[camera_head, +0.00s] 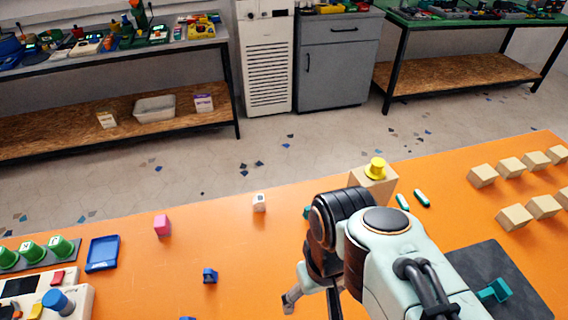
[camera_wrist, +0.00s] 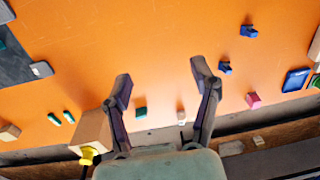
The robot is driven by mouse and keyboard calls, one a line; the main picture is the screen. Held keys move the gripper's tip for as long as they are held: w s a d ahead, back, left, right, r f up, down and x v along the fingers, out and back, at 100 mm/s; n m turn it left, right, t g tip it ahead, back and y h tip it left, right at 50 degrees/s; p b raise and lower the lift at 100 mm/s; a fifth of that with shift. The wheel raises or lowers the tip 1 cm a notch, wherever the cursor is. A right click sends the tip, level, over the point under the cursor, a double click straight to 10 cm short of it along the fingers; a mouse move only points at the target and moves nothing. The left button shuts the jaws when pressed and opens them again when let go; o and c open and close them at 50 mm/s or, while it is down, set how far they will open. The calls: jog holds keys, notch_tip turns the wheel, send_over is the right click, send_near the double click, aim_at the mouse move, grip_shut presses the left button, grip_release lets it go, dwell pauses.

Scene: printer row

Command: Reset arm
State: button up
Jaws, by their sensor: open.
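My gripper (camera_wrist: 161,76) is open and empty, with its two fingers spread apart over the bare orange table (camera_wrist: 160,35) in the wrist view. In the head view my arm reaches in from the lower right and hides most of the gripper. One grey finger shows there at the lower middle, left of the arm. A green block (camera_wrist: 141,112) and a small white cube (camera_wrist: 181,115) lie near the table's edge, seen between the fingers in the wrist view. Neither touches the fingers.
A wooden block with a yellow knob (camera_head: 376,168) stands behind my arm. A pink cube (camera_head: 162,225), a blue block (camera_head: 210,275) and a blue tray (camera_head: 103,253) lie to the left. Several wooden blocks (camera_head: 482,175) stand at right. The table's middle left is mostly clear.

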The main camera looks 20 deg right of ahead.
jog(key=shift+n+g, duration=0.3)
jog(key=shift+n, duration=0.1)
jog(key=s, duration=0.1)
jog(key=s+f, duration=0.1)
jog(key=s+a, duration=0.1)
jog(key=shift+s+f, duration=0.2)
jog(key=shift+s, duration=0.1)
dwell(0.6)
